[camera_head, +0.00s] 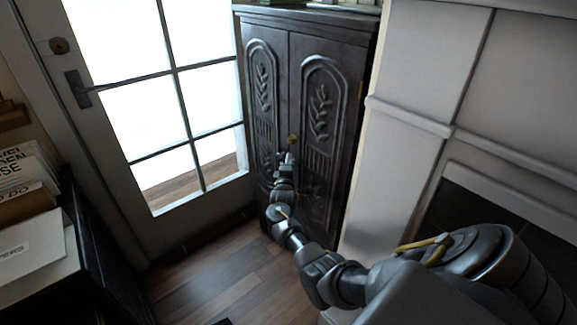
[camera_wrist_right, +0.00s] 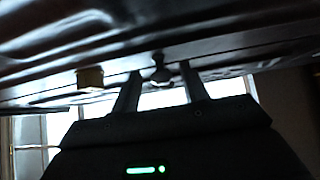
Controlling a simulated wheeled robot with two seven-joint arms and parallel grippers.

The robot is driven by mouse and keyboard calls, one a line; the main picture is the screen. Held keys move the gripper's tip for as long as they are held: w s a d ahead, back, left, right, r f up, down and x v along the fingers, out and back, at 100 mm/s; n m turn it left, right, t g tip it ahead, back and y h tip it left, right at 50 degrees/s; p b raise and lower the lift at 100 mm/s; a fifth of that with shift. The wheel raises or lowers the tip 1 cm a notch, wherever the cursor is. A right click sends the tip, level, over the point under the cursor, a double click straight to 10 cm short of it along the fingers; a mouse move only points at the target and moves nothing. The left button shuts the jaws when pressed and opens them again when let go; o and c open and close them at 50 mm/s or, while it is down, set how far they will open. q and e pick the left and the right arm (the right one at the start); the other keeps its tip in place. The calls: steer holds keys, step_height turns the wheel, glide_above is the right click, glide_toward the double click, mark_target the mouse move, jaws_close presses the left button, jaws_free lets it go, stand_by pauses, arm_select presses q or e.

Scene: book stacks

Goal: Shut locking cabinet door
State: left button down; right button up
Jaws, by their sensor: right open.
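The dark wooden cabinet has two carved doors, a left door (camera_head: 263,90) and a right door (camera_head: 322,120). In the head view both look flush or nearly so; I cannot tell if a small gap remains. A brass lock (camera_head: 292,139) sits at the seam, and it shows in the wrist view (camera_wrist_right: 90,77). My right gripper (camera_head: 289,156) is just below the lock, close to the doors. In the wrist view its open fingers (camera_wrist_right: 158,78) are on either side of a small dark knob (camera_wrist_right: 160,66); contact is unclear. My left gripper is out of view.
A glazed door (camera_head: 105,100) with a handle stands left of the cabinet. A white panelled wall structure (camera_head: 400,150) is close on the right. Boxes and books (camera_head: 35,240) sit on a dark unit at left. The wooden floor (camera_head: 225,280) ahead is clear.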

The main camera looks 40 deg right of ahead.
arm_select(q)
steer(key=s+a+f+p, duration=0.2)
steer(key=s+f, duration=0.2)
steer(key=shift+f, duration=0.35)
arm_select(e)
steer(key=v, duration=1)
steer(key=shift+s+a, duration=0.25)
steer(key=shift+s, duration=0.05)
